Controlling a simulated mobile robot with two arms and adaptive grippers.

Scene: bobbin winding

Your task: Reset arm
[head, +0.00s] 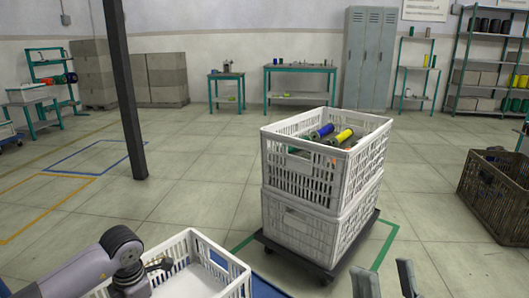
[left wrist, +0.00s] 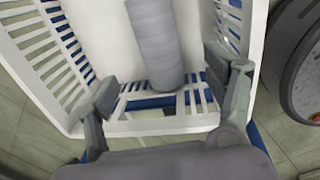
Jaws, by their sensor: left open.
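My left gripper (head: 150,272) reaches over the near white crate (head: 240,273) at the bottom left of the head view. In the left wrist view my left gripper (left wrist: 162,80) is open, its two fingers wide apart. A grey cylinder (left wrist: 155,40) lies beyond and between the fingers, inside the white crate's (left wrist: 45,70) outline; no finger is seen closed on it. My right gripper (head: 385,276) shows at the bottom edge of the head view, its two fingers apart with nothing between them. Most of the right arm is out of view.
Two stacked white crates (head: 300,232) stand on a dark dolly (head: 322,272); the upper one holds blue, yellow and green spools (head: 320,132). A brown crate (head: 488,195) stands at right. A dark post (head: 124,90) rises at left. Floor beyond is mostly clear.

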